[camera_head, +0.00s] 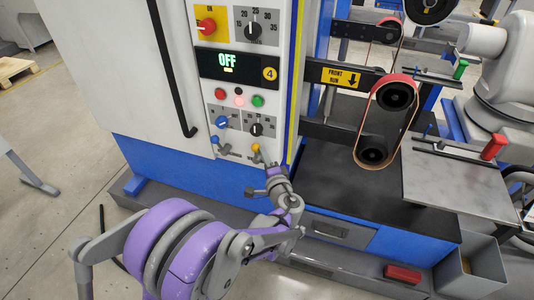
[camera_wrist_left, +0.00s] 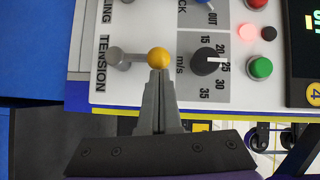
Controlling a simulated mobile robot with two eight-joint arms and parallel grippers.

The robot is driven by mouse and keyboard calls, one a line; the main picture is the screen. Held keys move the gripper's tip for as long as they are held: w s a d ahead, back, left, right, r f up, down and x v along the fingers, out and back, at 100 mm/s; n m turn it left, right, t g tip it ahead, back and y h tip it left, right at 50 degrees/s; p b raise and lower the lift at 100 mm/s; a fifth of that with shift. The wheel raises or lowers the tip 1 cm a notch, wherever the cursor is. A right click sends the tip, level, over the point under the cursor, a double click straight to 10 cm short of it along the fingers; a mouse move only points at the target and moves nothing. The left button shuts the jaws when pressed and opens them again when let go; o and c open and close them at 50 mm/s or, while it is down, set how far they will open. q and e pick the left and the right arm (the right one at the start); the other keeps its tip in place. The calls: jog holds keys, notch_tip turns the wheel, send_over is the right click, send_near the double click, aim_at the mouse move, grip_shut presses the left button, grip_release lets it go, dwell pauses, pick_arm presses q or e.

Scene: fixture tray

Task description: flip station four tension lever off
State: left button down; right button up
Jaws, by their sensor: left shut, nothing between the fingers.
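The tension lever is grey with a yellow ball knob (camera_head: 256,148); in the left wrist view its knob (camera_wrist_left: 158,57) and shaft (camera_wrist_left: 130,58) lie beside the TENSION label. The shaft runs from a grey pivot toward the speed dial's side of the panel. The station four display (camera_head: 227,67) reads OFF. My left gripper (camera_head: 268,167) is shut and empty, just right of and below the knob. In the left wrist view its fingertips (camera_wrist_left: 158,76) meet the knob's edge; I cannot tell whether they touch. My right gripper is out of view.
A black speed dial (camera_wrist_left: 205,61) sits close to the knob. A blue-knobbed lever (camera_head: 214,139) is to the left, with red (camera_head: 219,93) and green (camera_head: 257,100) buttons above. A belt grinder (camera_head: 388,122) stands at the right, with a dark bench top below it.

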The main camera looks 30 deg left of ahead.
aim_at(253, 150)
pick_arm(q)
jog(key=shift+s+a+r+n+g+h+p, duration=0.2)
jog(key=shift+a+r+n+h+p, duration=0.1)
jog(key=shift+a+n+h+p, duration=0.25)
jog(key=shift+s+a+r+n+g+h+p, duration=0.1)
jog(key=shift+a+r+n+g+h+p, duration=0.1)
jog(key=shift+a+r+n+h+p, duration=0.3)
jog(key=shift+a+f+n+p, duration=0.25)
jog(key=shift+a+n+p, duration=0.05)
jog(key=shift+a+n, duration=0.15)
jog(key=shift+s+a, duration=0.1)
jog(key=shift+a, duration=0.15)
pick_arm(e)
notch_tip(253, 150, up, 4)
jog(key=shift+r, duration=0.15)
pick_arm(q)
jog(key=shift+a, duration=0.1)
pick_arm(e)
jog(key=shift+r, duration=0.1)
